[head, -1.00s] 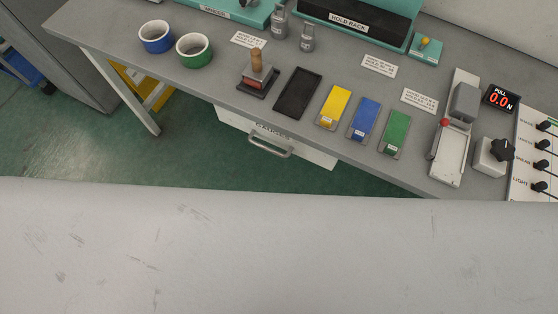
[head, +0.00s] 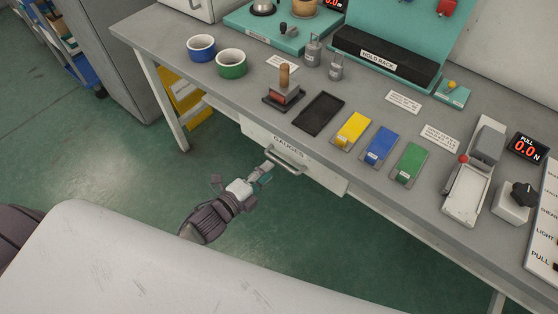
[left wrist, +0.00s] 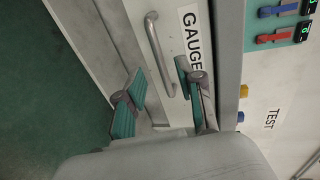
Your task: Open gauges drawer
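The gauges drawer (head: 318,172) has a white front labelled GAUGES and sits under the workbench, looking shut. Its grey bar handle (head: 286,160) also shows in the left wrist view (left wrist: 155,48), beside the GAUGES label. My left gripper (head: 264,177) is just in front of the drawer, close to the handle. In the left wrist view my left gripper (left wrist: 161,72) is open, its teal-padded fingers apart on either side of the handle's lower end. I cannot tell whether they touch it. My right gripper is in neither view.
Green floor lies open in front of the drawer.

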